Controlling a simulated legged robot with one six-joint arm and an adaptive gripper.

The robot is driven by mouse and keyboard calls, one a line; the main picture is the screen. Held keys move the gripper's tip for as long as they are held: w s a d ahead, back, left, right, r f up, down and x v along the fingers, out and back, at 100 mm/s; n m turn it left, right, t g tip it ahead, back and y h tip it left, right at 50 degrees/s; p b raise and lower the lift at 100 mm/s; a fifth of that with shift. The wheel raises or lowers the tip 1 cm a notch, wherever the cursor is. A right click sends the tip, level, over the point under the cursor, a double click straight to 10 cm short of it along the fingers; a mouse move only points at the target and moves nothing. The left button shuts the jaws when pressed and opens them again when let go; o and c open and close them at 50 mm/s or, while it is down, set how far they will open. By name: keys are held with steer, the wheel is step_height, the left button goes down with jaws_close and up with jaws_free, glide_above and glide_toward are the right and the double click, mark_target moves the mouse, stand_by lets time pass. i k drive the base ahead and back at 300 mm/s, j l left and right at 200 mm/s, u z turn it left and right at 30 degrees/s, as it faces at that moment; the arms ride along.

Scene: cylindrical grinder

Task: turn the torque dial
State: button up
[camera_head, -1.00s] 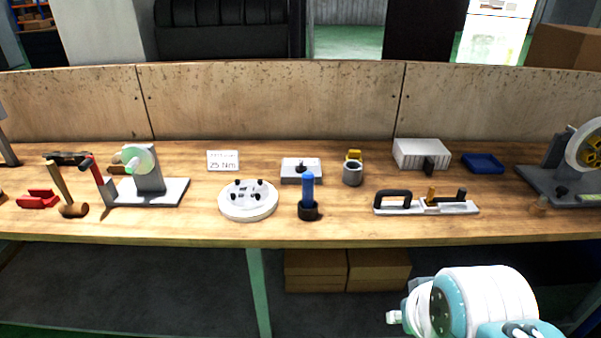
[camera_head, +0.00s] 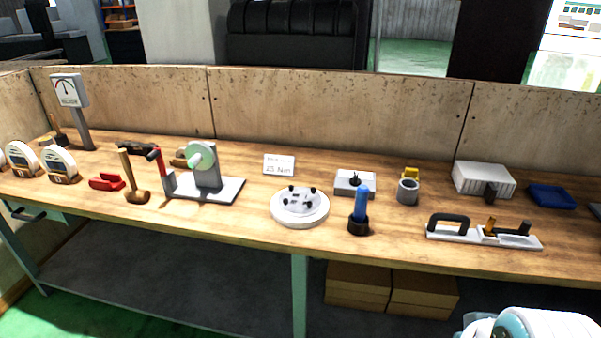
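No part is plainly labelled as the torque dial. A white sign (camera_head: 279,165) with a "25 Nm" reading stands at mid-table. Right of it is a low grey box (camera_head: 347,184) with a small black knob (camera_head: 355,178) on top. In front of that box stands an upright blue handle (camera_head: 362,200) in a black round base (camera_head: 358,226). I cannot tell which of these is the dial. A white and teal part of my arm (camera_head: 540,325) shows at the bottom right, well below and right of them. My gripper's fingers are not in view.
On the wooden bench (camera_head: 235,225), a round white plate (camera_head: 300,209) lies left of the blue handle. A grey cup (camera_head: 407,192) and a white bar with a black handle (camera_head: 470,234) are to the right.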

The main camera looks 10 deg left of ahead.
mark_target(355, 182)
steer(key=i+j, duration=0.35)
steer(key=i, duration=0.2)
steer(key=i+j, duration=0.4)
steer(key=i, duration=0.15)
